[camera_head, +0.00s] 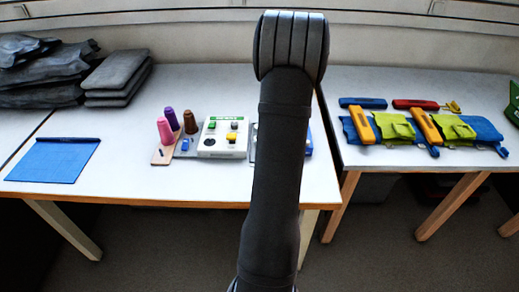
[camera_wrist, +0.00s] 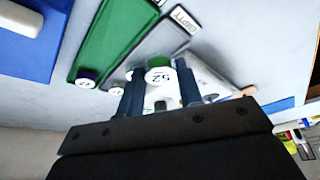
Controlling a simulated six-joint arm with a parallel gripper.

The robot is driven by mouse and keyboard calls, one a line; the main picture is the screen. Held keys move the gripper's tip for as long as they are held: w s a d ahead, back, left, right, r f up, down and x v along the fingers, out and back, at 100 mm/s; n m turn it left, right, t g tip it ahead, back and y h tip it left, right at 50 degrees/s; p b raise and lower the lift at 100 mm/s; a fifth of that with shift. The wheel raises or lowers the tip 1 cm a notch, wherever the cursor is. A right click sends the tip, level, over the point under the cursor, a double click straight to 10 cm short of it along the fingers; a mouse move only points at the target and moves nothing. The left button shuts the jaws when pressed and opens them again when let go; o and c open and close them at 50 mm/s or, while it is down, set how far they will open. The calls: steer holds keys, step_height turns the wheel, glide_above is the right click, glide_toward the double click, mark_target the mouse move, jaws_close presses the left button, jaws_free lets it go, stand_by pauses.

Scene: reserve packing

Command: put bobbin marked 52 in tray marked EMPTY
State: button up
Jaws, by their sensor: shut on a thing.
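In the wrist view my gripper (camera_wrist: 160,88) is shut on a bobbin marked 52 (camera_wrist: 159,76). Its white face with the number shows between the two dark fingers, with a green edge above it. A grey tray (camera_wrist: 147,33) with a white label reading EMPTY (camera_wrist: 182,18) lies beyond the fingertips, towards the top of the picture. I cannot tell how high the bobbin is above the surface. In the head view my arm hides the gripper, the bobbin and most of the area around them.
A green tray (camera_wrist: 108,30) lies left of the grey one, with a white-faced bobbin (camera_wrist: 87,78) at its near end. In the head view, thread cones (camera_head: 165,131) and a white button box (camera_head: 222,138) stand left of my arm. A blue mat (camera_head: 54,160) lies further left.

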steer(key=shift+w+a+f, duration=0.35)
steer(key=shift+a+f, duration=0.1)
steer(key=shift+a, duration=0.2)
steer(key=shift+w+a+f, duration=0.35)
steer(key=shift+a+f, duration=0.1)
steer(key=shift+a, duration=0.15)
steer(key=shift+f, duration=1.95)
steer(key=shift+f, duration=0.1)
steer(key=o, duration=0.6)
steer(key=shift+o, duration=0.3)
steer(key=v, duration=1.2)
